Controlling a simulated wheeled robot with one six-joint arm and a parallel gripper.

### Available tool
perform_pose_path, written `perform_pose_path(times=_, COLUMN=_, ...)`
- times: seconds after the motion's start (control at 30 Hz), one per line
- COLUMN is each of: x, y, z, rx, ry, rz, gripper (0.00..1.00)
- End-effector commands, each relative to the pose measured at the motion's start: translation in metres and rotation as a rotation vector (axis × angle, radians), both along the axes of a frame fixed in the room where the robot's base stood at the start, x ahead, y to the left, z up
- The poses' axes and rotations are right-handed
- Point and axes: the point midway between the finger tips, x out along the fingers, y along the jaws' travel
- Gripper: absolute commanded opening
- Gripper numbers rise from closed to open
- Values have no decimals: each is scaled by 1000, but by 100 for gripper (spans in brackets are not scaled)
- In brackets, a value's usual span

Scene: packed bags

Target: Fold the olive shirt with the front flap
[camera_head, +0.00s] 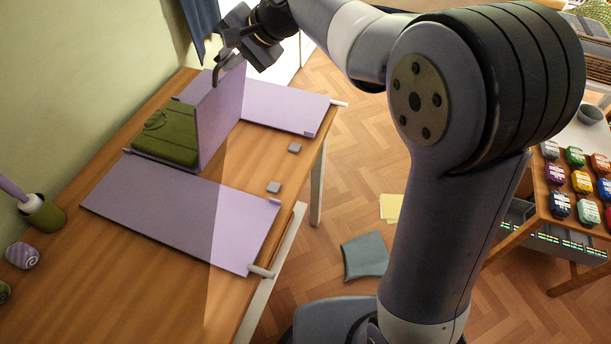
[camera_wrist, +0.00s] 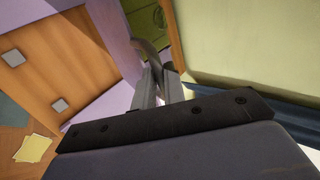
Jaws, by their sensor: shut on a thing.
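The olive shirt (camera_head: 170,138) lies folded on the middle of a lilac folding board on the wooden table. The front flap (camera_head: 220,118) stands about upright along the shirt's near side and hides part of it. My gripper (camera_head: 220,70) is at the flap's upper edge, shut on it. In the wrist view, my gripper's fingers (camera_wrist: 152,75) meet at the edge of the lilac flap (camera_wrist: 112,28), and a bit of the olive shirt (camera_wrist: 147,20) shows beyond.
Side panels lie flat, one toward the viewer (camera_head: 180,220) and one farther away (camera_head: 290,105). Two small grey blocks (camera_head: 274,187) sit on the table (camera_head: 130,290). An olive pot (camera_head: 45,214) stands at left. The wall (camera_head: 60,70) runs close behind.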

Motion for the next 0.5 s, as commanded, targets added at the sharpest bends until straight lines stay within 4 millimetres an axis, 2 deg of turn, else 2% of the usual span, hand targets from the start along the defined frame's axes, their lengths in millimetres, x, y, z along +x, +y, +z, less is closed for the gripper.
perform_pose_path(times=0.13, x=-4, y=-12, z=-4, rx=1, ry=-3, rz=-2, gripper=5)
perform_pose_path(times=0.5, x=-5, y=-14, z=-4, rx=0, ry=-2, rz=-1, gripper=4)
